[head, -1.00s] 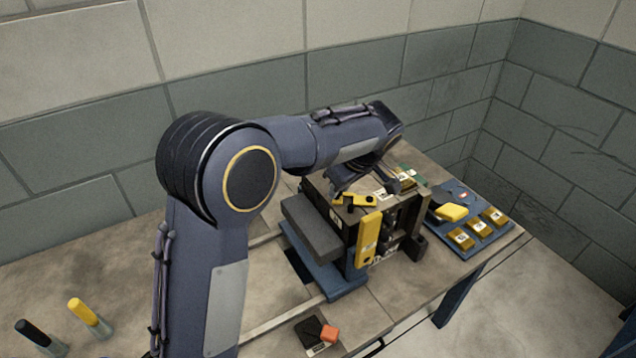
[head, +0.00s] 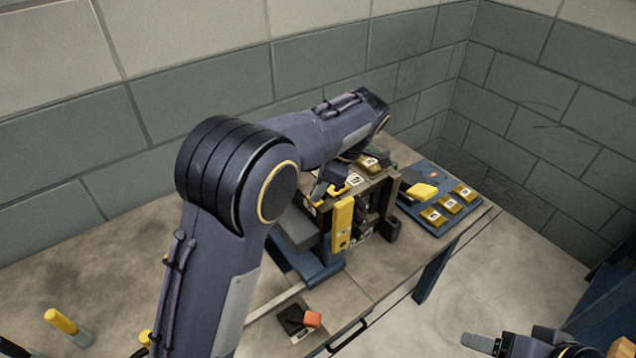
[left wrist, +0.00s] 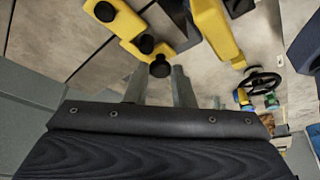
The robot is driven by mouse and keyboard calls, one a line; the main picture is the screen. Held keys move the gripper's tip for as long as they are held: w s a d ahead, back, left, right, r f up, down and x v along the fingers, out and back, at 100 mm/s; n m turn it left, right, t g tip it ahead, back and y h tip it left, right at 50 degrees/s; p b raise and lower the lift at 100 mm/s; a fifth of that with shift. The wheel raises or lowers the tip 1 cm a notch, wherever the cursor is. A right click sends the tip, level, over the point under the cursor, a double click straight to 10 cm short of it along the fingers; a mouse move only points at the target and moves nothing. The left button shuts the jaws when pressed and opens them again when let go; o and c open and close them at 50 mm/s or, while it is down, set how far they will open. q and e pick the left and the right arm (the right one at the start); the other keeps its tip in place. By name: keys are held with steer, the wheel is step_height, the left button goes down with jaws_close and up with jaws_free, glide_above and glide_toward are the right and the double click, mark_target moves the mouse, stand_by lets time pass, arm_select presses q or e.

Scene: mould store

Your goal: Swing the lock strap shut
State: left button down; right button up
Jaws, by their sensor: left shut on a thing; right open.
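The mould (head: 378,210) is a dark block on a blue stand on the bench. A short yellow strap with black knobs, which I take as the lock strap (head: 337,190), lies across its top edge; it also shows in the left wrist view (left wrist: 122,22). My left gripper (head: 325,187) is at this strap, its fingers shut on the end knob (left wrist: 160,68); the arm partly hides the contact. A longer yellow bar (head: 342,222) stands upright on the mould's front face. My right gripper (head: 500,345) is open and empty at the bottom right, cut by the frame edge.
A blue tray (head: 437,228) with several yellow-brown blocks and a yellow-handled piece sits right of the mould. A black and orange item (head: 300,319) lies near the front edge. Open floor lies right of the bench.

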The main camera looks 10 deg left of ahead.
stand_by(0.4)
arm_select(q)
steer(key=c, duration=1.2)
jaws_free()
steer(key=shift+c, duration=0.2)
steer(key=v, duration=0.8)
steer(key=shift+a, duration=0.1)
